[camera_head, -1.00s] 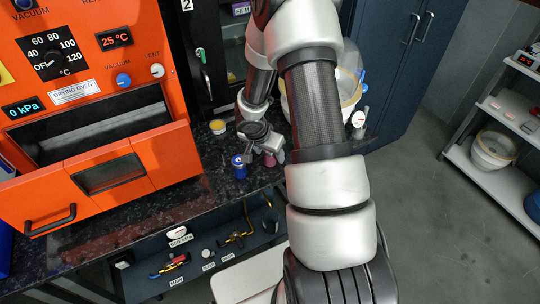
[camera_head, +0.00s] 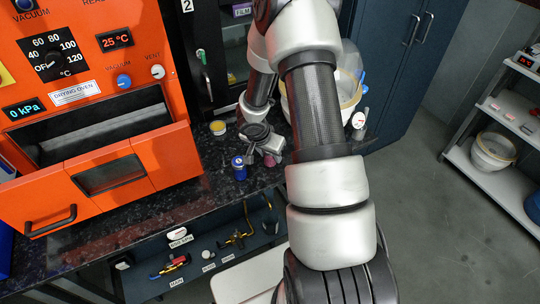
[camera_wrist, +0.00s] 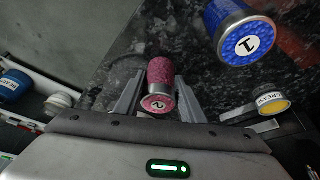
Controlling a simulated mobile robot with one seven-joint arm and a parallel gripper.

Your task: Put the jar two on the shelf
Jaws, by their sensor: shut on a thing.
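Jar two is a small jar with pink contents and a lid marked 2 (camera_wrist: 159,88). In the wrist view it stands between the two fingers of my gripper (camera_wrist: 158,98), which is shut on it. In the head view jar two (camera_head: 269,160) shows only as a pink patch at the gripper (camera_head: 262,152), partly hidden by it, at the front of the dark counter. A blue jar marked 1 (camera_wrist: 243,37) is beside it; it also stands left of my gripper in the head view (camera_head: 239,168). A grey shelf rack (camera_head: 462,158) stands at the far right, across the floor.
An orange drying oven (camera_head: 100,150) with its front drawer open stands left on the counter. A yellow-lidded grease tin (camera_head: 218,127) sits behind the jars. A white bucket (camera_head: 493,152) takes up part of the rack. Floor before the rack is clear.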

